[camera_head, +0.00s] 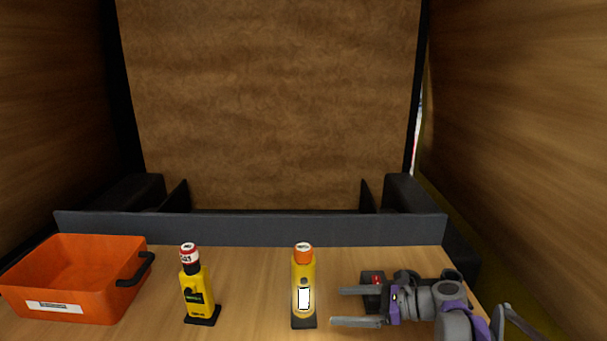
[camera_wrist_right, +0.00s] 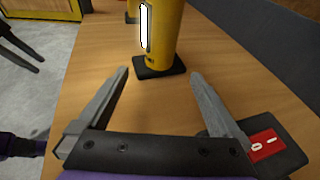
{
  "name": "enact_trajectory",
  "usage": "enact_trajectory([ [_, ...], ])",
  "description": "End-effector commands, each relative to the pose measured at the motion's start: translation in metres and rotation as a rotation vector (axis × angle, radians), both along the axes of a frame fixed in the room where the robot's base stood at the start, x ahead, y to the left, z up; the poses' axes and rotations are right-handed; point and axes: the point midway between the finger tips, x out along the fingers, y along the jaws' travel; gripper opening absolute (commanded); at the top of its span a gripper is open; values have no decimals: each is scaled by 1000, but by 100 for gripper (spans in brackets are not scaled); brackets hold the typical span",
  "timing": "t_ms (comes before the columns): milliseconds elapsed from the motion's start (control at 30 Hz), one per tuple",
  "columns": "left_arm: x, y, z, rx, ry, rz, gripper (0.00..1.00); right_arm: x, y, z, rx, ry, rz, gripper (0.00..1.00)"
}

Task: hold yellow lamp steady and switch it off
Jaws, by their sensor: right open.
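A yellow lamp (camera_head: 304,268) with an orange cap, a bright white panel and a dark base stands upright on the wooden table. The lower part of this lamp also shows in the right wrist view (camera_wrist_right: 165,45). My right gripper (camera_head: 338,306) is open and empty, lying to the right of the lamp with its fingers pointing at it, not touching. A dark box with a red rocker switch (camera_wrist_right: 267,147) marked 0 and 1 sits beside the right gripper, partly hidden. My left gripper (camera_wrist_right: 38,65) shows only in the wrist view, with its two dark fingers apart, off the table.
A second yellow device (camera_head: 197,292) with a red and white top stands left of the lamp. An orange crate (camera_head: 75,310) with a black handle is at the far left. A dark rail (camera_head: 250,230) runs along the table's back. The table between the yellow things is clear.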

Motion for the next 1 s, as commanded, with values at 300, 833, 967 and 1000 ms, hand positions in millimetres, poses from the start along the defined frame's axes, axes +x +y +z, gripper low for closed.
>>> enact_trajectory([
  [300, -1, 0, -6, 0, 2, 0, 50, 10, 34, -11, 3, 1, 4, 100],
  [833, -3, 0, -17, 0, 6, 0, 50, 27, 87, -28, 1, 0, 1, 100],
  [967, -3, 0, -17, 0, 6, 0, 50, 28, 90, -29, 1, 0, 1, 100],
  [1000, -3, 0, -17, 0, 6, 0, 50, 28, 90, -29, 1, 0, 0, 100],
])
